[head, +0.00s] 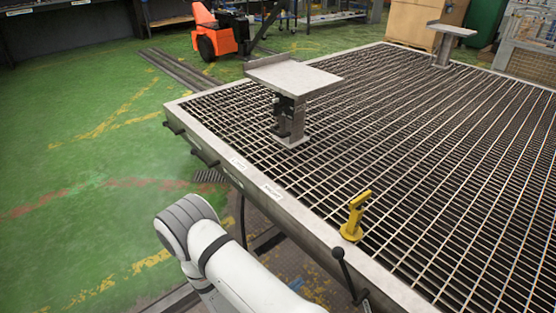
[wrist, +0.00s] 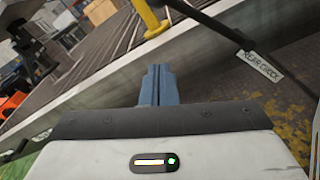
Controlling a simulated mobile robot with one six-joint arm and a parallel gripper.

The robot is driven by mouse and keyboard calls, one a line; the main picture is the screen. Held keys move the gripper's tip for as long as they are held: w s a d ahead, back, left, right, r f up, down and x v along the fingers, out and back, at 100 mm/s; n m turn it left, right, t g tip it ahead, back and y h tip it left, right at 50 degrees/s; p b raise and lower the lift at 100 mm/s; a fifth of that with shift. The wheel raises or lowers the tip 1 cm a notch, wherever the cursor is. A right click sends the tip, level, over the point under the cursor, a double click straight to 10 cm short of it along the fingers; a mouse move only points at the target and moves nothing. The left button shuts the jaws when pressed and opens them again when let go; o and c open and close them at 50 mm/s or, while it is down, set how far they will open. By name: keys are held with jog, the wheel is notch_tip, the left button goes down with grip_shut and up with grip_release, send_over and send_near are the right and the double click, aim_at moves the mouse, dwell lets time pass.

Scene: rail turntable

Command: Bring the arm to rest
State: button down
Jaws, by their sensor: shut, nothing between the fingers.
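My gripper (wrist: 158,72) shows in the wrist view as two blue fingers pressed together, with nothing between them. It points toward the side beam of the grated turntable deck, which fills the background there. In the head view my white arm reaches in at the bottom, left of the deck's near edge, and the gripper itself is out of sight.
The grated turntable (head: 232,168) carries a yellow post (head: 354,216) and two metal stands, the nearer one (head: 293,76) by its left corner. A black lever (head: 345,268) projects from the near edge. An orange machine (head: 219,32) stands behind. Green floor at left is clear.

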jog(key=s+d+r+m+g+y+p, duration=0.15)
jog(key=r+m+g+p, duration=0.25)
jog(key=r, duration=0.6)
jog(key=s+d+r+m+g+p, duration=0.1)
jog(key=d+r+m+g+p, duration=0.3)
jog(key=r, duration=0.7)
jog(key=s+d+r+m+g+y+p, duration=0.15)
jog(key=r+m+g+p, duration=0.3)
jog(key=r, duration=0.55)
jog(key=s+r+m+t+y+p, duration=0.2)
jog(key=r+p, duration=0.5)
jog(key=r, duration=0.8)
jog(key=s+r+m+t+y+p, duration=0.2)
jog(key=s+r+m+y+p, duration=0.2)
jog(key=r, duration=1.2)
jog(key=m+y+p, duration=0.2)
jog(key=y+p, duration=0.2)
jog(key=shift+a+y+p, duration=0.3)
jog(key=shift+a, duration=0.1)
jog(key=shift+r+t, duration=0.1)
jog(key=shift+t, duration=0.15)
